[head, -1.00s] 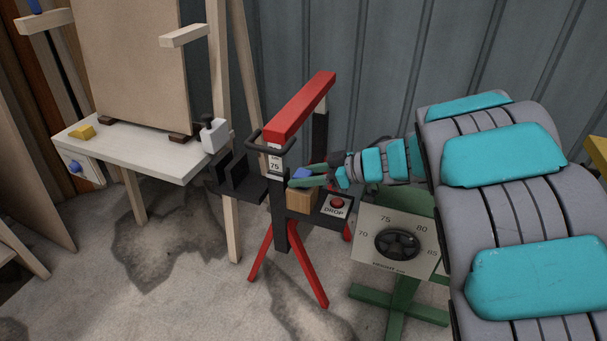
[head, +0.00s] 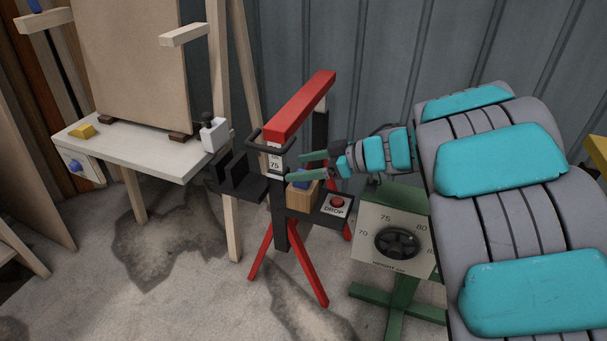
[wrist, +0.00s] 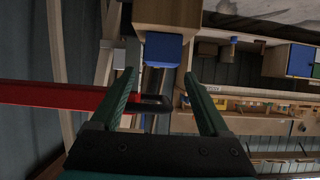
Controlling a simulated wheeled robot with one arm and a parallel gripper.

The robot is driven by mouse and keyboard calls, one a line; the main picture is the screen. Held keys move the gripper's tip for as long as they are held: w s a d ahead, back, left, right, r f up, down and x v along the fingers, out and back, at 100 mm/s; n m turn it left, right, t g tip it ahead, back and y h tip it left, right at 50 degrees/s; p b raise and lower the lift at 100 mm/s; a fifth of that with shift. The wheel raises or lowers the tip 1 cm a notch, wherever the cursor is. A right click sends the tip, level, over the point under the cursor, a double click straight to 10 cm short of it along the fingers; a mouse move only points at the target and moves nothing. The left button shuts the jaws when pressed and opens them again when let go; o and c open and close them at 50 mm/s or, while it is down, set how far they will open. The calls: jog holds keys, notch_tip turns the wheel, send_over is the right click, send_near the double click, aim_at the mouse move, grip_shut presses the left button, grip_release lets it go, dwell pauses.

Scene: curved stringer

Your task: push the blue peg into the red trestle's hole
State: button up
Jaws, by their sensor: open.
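The red trestle (head: 300,106) stands mid-picture in the head view, with a red top beam, a dark post and red legs. The blue peg (head: 300,180) shows at the top of a small wooden block (head: 302,196) beside the post. In the wrist view the blue peg (wrist: 162,50) shows against the wooden block (wrist: 170,13), just beyond the fingertips. My gripper (head: 294,167) is open over the peg in the head view. Its two green fingers are spread with nothing between them in the wrist view (wrist: 159,73). I cannot make out the trestle's hole.
A dark box with a red DROP button (head: 337,203) sits right of the block. A green stand with a dial plate (head: 396,244) is further right. A dark bracket (head: 238,182) and a white table (head: 150,160) with an easel stand left. Bare floor lies in front.

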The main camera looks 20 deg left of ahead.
jog(key=shift+s+d+r, duration=0.2)
jog(key=shift+s+r, duration=0.05)
jog(key=shift+r, duration=0.15)
jog(key=s+d+r+b, duration=0.1)
jog(key=s+d, duration=0.7)
jog(key=s, duration=0.5)
jog(key=shift+r, duration=0.15)
